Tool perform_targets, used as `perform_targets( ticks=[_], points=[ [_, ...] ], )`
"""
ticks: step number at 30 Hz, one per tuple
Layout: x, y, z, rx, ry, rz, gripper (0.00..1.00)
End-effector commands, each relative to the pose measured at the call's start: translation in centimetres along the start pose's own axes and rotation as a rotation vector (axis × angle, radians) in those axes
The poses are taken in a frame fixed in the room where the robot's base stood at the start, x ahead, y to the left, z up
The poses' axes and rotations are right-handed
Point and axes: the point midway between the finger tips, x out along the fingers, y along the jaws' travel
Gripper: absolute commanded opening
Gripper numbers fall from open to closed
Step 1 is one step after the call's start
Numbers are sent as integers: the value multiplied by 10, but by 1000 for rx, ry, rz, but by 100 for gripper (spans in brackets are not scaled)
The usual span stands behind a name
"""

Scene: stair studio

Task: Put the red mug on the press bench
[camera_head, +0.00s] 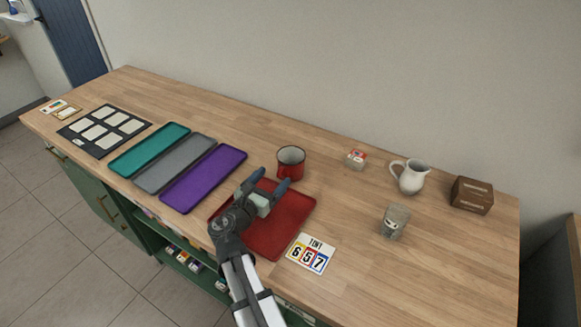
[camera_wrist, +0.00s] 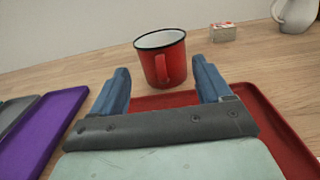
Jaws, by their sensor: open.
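The red mug (camera_head: 291,163) stands upright on the wooden bench top, just behind the far edge of the red tray. It has a dark rim, and in the wrist view (camera_wrist: 162,58) its handle faces my gripper. My gripper (camera_head: 268,180) is over the red tray (camera_head: 283,229), open and empty. In the wrist view its blue fingers (camera_wrist: 160,82) are spread, with the mug ahead of them and a gap between. I cannot tell which surface is the press bench; no label for it shows.
Purple (camera_head: 204,178), grey (camera_head: 175,163) and teal (camera_head: 150,149) trays lie left. A dark card board (camera_head: 104,131) lies farther left.

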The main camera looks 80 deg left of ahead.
Motion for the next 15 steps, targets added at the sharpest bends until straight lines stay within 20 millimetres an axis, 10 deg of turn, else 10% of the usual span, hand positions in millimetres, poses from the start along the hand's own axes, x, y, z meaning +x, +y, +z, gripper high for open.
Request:
perform_targets(
  ticks=[15],
  points=[
    [54, 0, 0, 0, 0, -1, 78]
  ],
)
